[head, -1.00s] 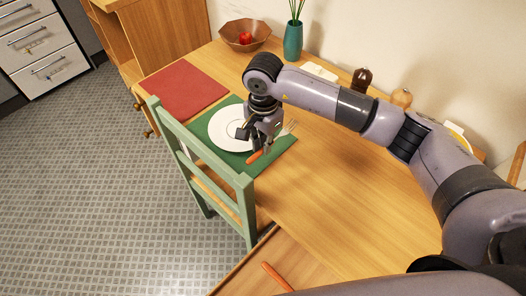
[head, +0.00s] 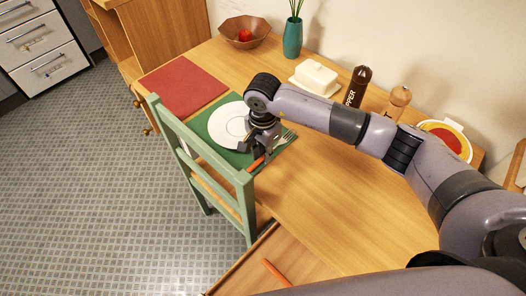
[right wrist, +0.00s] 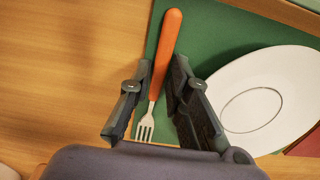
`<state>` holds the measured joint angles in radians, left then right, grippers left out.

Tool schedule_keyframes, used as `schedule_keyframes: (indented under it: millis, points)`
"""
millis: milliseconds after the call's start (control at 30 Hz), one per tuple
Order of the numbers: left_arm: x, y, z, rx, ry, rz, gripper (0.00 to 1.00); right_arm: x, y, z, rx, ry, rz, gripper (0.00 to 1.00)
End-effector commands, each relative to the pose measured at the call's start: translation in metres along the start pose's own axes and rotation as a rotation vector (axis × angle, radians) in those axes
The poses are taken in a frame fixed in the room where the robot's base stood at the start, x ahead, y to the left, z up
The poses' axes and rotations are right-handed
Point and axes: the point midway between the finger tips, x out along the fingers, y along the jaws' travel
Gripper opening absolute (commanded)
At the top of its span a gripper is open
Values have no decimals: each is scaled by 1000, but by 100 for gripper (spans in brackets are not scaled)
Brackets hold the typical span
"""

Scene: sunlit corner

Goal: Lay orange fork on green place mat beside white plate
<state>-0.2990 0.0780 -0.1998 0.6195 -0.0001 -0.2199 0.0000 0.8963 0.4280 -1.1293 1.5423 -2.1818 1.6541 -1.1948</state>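The orange-handled fork (head: 256,164) lies along the right edge of the green place mat (head: 203,125), beside the white plate (head: 229,122) with a gap between them. In the right wrist view the fork (right wrist: 166,55) has its handle over the green mat (right wrist: 215,38) and its tines close to the mat's edge. The plate (right wrist: 285,85) is to its right. My right gripper (head: 264,148) is low over the fork. Its fingers (right wrist: 155,100) stand apart on either side of the fork, with visible gaps. My left gripper is not in view.
A green chair (head: 207,160) stands at the table's near-left edge. A pepper mill (head: 357,86), a second mill (head: 396,101), a butter dish (head: 314,77) and a bowl (head: 244,34) stand farther back. An open drawer at the bottom holds an orange-handled item (head: 276,272).

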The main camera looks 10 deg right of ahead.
Motion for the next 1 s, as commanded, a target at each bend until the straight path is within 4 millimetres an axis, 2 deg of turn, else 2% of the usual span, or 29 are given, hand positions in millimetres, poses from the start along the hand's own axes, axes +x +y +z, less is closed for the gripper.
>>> schedule_keyframes:
  millis: [267,433,800,1000]
  points:
    - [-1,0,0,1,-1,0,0,-1,0,0,0,0,0,20]
    - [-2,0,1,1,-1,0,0,-10,-1,-1,0,1,-3,20]
    - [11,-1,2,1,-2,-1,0,-87,-1,-1,-1,3,-4,20]
    - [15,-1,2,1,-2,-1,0,-115,-1,0,0,1,-2,20]
